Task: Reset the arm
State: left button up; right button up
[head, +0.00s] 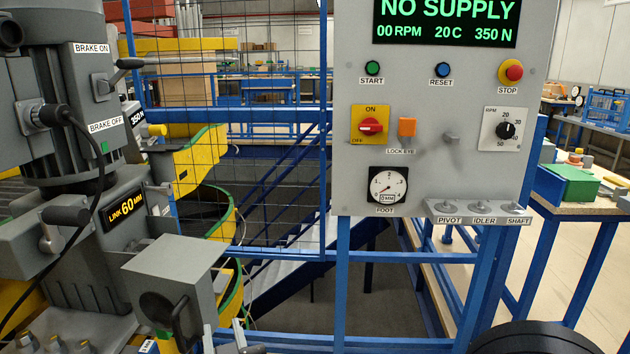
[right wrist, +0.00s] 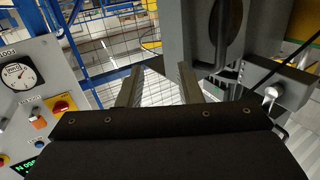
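In the right wrist view my right gripper (right wrist: 160,82) has its two grey fingers spread apart, with nothing seen between them. It points at open space between the control panel (right wrist: 35,75) and the grey machine (right wrist: 270,45). In the head view the grey machine (head: 60,165) stands at the left, with BRAKE ON and BRAKE OFF labels and a LINK 60 MM plate (head: 125,206). The control panel (head: 440,130) hangs at the centre right. Its green screen (head: 447,22) reads NO SUPPLY, 00 RPM, 20 C, 350 N. My left gripper is not in view.
The panel carries a blue RESET button (head: 443,70), a red rotary switch (head: 371,126) and a foot gauge (head: 388,191). A blue frame with wire mesh (head: 250,70) stands behind. A bench with a green box (head: 568,186) is at the right.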

jog(key=d+r+m+g+y+p, duration=0.15)
jog(key=d+r+g+p, duration=0.35)
jog(key=d+r+p, duration=0.95)
jog(key=s+d+r+m+g+h+p, duration=0.2)
jog(key=s+d+p, duration=0.7)
jog(key=s+d, duration=1.1)
jog(key=d+m+g+h, duration=0.1)
jog(key=m+g+h, duration=0.1)
jog(key=g, duration=0.1)
jog(key=shift+g, duration=0.4)
jog(key=shift+w+r, duration=0.1)
